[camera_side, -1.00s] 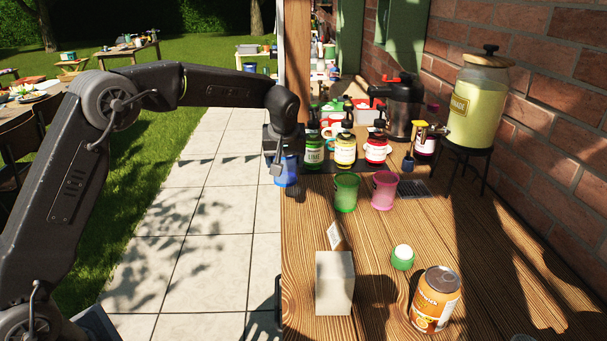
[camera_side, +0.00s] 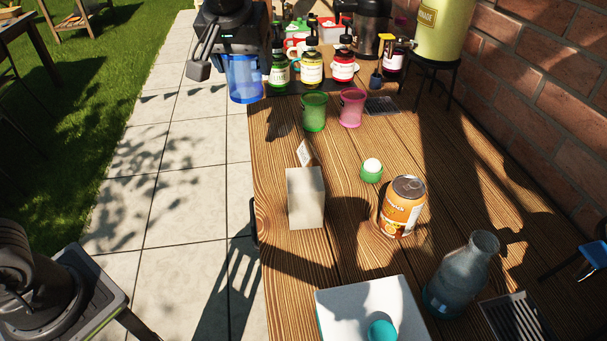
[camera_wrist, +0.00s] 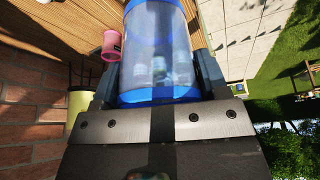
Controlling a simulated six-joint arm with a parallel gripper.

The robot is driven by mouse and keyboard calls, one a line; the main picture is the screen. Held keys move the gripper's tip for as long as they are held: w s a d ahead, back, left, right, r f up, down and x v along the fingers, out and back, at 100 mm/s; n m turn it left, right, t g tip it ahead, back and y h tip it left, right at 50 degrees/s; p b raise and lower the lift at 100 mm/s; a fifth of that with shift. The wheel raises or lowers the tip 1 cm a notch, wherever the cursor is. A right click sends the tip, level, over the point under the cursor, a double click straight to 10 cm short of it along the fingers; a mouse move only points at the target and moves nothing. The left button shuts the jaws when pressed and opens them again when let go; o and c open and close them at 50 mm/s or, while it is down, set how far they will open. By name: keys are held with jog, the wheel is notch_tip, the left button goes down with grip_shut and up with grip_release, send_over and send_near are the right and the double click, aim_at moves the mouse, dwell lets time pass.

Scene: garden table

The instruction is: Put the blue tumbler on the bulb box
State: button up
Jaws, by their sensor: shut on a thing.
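The blue tumbler (camera_side: 244,80) is clear blue plastic. My gripper (camera_side: 238,60) is shut on it and holds it upright, in the air by the table's far left edge. In the wrist view the tumbler (camera_wrist: 158,55) sits between both fingers, with bottles showing through its wall. A small pale box (camera_side: 305,198) stands upright on the table, nearer the side camera and to the right of the tumbler. It may be the bulb box; no print on it is readable. A tented white card (camera_side: 304,152) shows just behind it.
A green cup (camera_side: 314,111) and a pink cup (camera_side: 351,108) stand right of the tumbler, before several pump bottles (camera_side: 312,68).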

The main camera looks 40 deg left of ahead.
aim_at(249, 74)
jog(key=shift+m, duration=0.4)
jog(key=s+d, duration=0.2)
jog(key=d, duration=0.1)
jog(key=shift+s+d+r, duration=0.1)
jog(key=shift+s+r, duration=0.3)
jog(key=shift+d+f, duration=5.3)
jog(key=shift+d, duration=0.2)
jog(key=shift+f, duration=0.15)
jog(key=o, duration=0.9)
jog(key=v, duration=1.2)
jog(key=shift+a+r, duration=0.15)
jog(key=shift+r, duration=0.1)
